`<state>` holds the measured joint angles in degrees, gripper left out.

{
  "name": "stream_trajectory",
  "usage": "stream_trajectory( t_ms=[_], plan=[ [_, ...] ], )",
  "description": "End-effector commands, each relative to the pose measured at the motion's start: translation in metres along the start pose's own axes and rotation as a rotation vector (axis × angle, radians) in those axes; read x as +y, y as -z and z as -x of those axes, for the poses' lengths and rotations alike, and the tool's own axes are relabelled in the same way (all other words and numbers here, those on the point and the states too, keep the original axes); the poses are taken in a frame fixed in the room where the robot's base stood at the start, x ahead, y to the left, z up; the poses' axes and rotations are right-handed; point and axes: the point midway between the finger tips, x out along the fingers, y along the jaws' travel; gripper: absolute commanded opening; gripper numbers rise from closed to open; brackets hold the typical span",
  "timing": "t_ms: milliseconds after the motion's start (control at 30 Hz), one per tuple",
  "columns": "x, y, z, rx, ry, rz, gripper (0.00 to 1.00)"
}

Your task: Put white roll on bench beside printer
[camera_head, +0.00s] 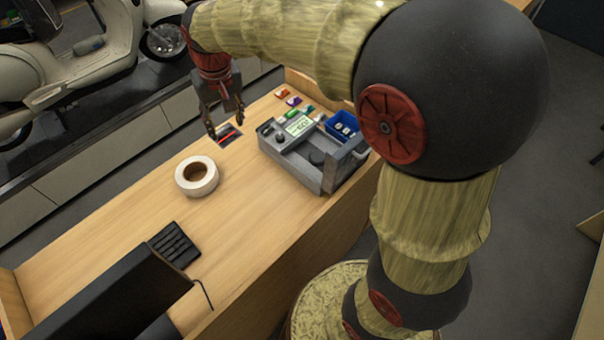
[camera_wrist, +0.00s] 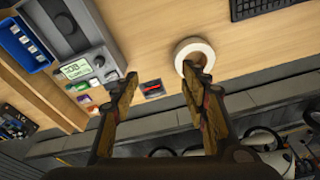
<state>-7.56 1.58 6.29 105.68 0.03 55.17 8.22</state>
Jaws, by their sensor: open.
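The white roll (camera_head: 197,176) lies flat on the wooden bench (camera_head: 120,225), to the left of the grey printer (camera_head: 300,150) with a clear gap between them. The roll also shows in the wrist view (camera_wrist: 194,50), partly covered by one finger in the picture. The printer, with its lit display, is at the upper left of the wrist view (camera_wrist: 95,55). My gripper (camera_head: 226,131) is open and empty, above the far edge of the bench, beyond the roll and the printer. In the wrist view the spread fingers (camera_wrist: 165,80) have nothing between them but a small dark red-marked item.
The small dark item (camera_head: 228,135) lies on the bench below my gripper. A blue bin (camera_head: 342,127) stands by the printer. A keyboard (camera_head: 174,245) and black monitor (camera_head: 110,290) occupy the near left. Bare wood lies between roll and printer. A scooter (camera_head: 85,55) is beyond.

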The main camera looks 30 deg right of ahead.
Motion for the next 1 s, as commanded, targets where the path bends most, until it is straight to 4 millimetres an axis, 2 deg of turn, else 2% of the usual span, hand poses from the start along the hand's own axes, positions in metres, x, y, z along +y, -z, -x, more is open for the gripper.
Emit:
stream_trajectory(
  t_ms=[33,200,433,700,833,1000],
  plan=[
    [0.007,-0.013,0.015,0.021,0.001,-0.002,0.45],
    [0.025,-0.059,0.051,0.079,0.002,0.002,0.45],
    [0.045,-0.125,0.082,0.16,-0.003,0.006,0.45],
    [0.063,-0.202,0.092,0.249,-0.014,0.013,0.45],
    [0.068,-0.226,0.091,0.279,-0.02,0.016,0.45],
    [0.07,-0.241,0.088,0.296,-0.024,0.017,0.45]
  ],
)
